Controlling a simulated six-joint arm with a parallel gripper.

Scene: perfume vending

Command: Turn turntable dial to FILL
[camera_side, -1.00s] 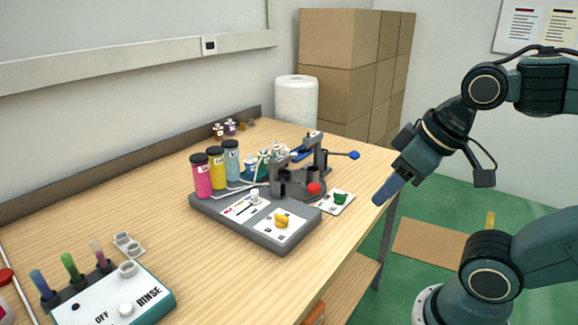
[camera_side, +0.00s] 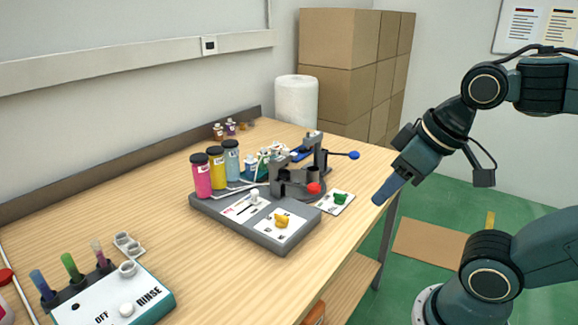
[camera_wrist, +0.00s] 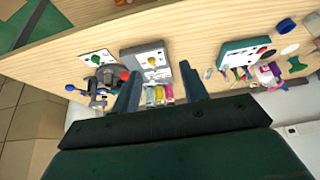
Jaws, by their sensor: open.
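A grey base unit (camera_side: 232,221) stands on the wooden bench, with a grey turntable (camera_side: 296,190) at its right end. A yellow dial (camera_side: 282,220) sits on a white label plate at the unit's front; its lettering is too small to read. A white knob (camera_side: 254,196) is beside it, and a green knob (camera_side: 340,198) is on a separate white plate. My gripper (camera_side: 385,192) hangs right of the bench edge, apart from the dials. In the wrist view, my gripper (camera_wrist: 160,88) is open and empty, with the yellow dial (camera_wrist: 152,61) beyond the fingers.
Pink, yellow and blue bottles (camera_side: 217,170) stand behind the unit. A blue-knobbed lever (camera_side: 354,155) sticks out right of the turntable. A white rinse panel (camera_side: 110,298) is at front left. A paper roll (camera_side: 296,100) stands at the back. Bench wood between the units is clear.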

